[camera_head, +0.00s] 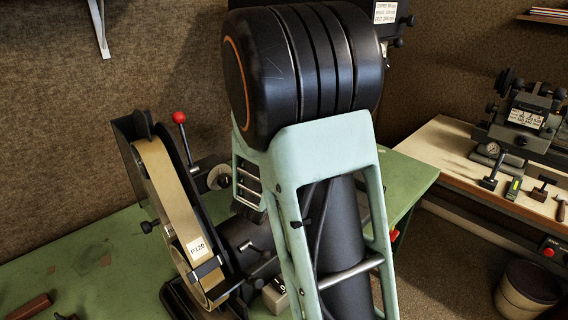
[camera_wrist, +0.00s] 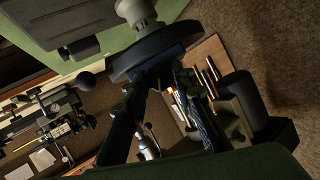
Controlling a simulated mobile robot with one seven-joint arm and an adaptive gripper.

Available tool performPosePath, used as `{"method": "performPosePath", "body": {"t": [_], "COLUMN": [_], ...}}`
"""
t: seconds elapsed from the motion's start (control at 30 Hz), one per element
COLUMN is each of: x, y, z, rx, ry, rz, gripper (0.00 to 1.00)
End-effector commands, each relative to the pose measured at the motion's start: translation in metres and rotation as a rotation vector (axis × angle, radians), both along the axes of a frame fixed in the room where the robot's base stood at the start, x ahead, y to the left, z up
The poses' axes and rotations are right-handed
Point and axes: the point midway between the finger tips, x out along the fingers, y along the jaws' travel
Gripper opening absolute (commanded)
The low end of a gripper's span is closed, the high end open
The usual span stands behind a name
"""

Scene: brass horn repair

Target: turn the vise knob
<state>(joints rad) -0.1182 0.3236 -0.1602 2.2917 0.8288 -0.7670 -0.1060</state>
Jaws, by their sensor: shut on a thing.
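In the wrist view, a dark round knob (camera_wrist: 152,52) sits on a grey shaft at the top middle, which I take to be the vise knob. A black ball on a short arm (camera_wrist: 86,82) sticks out on its left. My gripper (camera_wrist: 158,78) comes up from below, one finger on each side, with its tips at the knob's lower edge. It is shut on the knob. The exact contact is dark and hard to see. In the head view, my arm covers the gripper and the knob.
In the head view, a belt grinder (camera_head: 172,195) marked P120 stands on the green bench (camera_head: 98,262), beside a red-ball lever (camera_head: 180,118). At the right, a pale bench (camera_head: 448,150) holds a machine and small tools. A bin (camera_head: 528,290) stands on the floor.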

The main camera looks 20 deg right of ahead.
Motion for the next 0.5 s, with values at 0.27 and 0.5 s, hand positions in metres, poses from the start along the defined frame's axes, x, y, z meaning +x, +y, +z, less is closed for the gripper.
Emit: {"method": "performPosePath", "body": {"t": [0.27,0.5], "x": [0.0023,0.0027], "y": [0.0014,0.0012], "z": [0.002,0.0019], "rx": [-0.142,-0.211], "ry": [0.113,0.17], "rz": [0.0,-0.001], "gripper": [0.0,0.0]}}
